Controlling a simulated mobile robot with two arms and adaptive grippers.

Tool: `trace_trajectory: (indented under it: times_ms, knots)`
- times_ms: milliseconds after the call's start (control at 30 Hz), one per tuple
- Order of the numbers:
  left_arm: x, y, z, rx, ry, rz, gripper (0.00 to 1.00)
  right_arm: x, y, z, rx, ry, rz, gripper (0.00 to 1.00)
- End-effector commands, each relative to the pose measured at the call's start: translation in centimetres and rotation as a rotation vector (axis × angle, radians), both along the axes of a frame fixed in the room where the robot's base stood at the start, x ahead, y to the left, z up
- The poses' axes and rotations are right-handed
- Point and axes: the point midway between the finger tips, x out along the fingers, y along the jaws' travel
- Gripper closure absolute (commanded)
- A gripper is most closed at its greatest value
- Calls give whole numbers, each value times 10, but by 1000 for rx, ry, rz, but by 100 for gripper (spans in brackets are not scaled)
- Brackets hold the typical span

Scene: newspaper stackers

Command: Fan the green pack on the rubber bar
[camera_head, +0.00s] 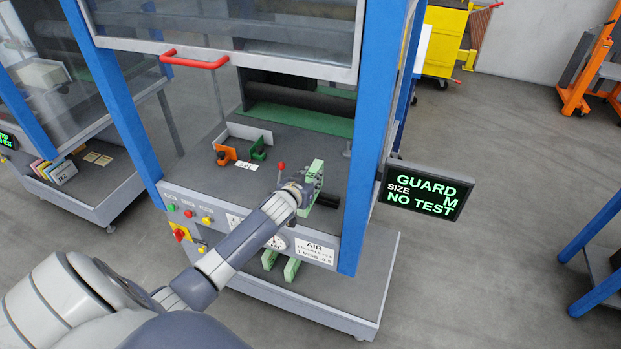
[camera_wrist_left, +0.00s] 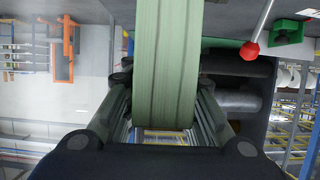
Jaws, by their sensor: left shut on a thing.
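The green pack (camera_head: 314,176) is a pale green block, upright, held by my left gripper (camera_head: 303,192) over the right part of the machine's grey deck. In the left wrist view the pack (camera_wrist_left: 166,60) runs down between the two fingers, and my left gripper (camera_wrist_left: 165,125) is shut on it. The black rubber bar (camera_head: 328,203) sticks out to the right just beside and below the pack. I cannot tell whether the pack touches the bar. My right gripper is not in view.
A red-knobbed lever (camera_head: 281,167) stands left of the pack; its knob (camera_wrist_left: 249,51) is close in the left wrist view. Orange and green clamps (camera_head: 226,155) sit on the deck. A raised guard with a red handle (camera_head: 195,62) hangs above. Blue posts (camera_head: 375,150) flank the opening. More green packs (camera_head: 291,269) lie below.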

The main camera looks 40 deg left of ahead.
Motion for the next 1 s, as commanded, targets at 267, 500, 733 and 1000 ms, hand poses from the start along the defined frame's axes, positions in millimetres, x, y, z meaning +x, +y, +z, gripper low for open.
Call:
trace_trajectory:
  times_ms: [267,500,733,1000]
  knots:
    - [1,0,2,1,-4,-1,100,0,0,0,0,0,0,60]
    - [1,0,2,1,-4,-1,100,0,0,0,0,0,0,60]
    - [1,0,-1,1,-4,-1,100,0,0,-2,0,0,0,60]
    - [1,0,-5,1,-4,-1,100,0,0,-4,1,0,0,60]
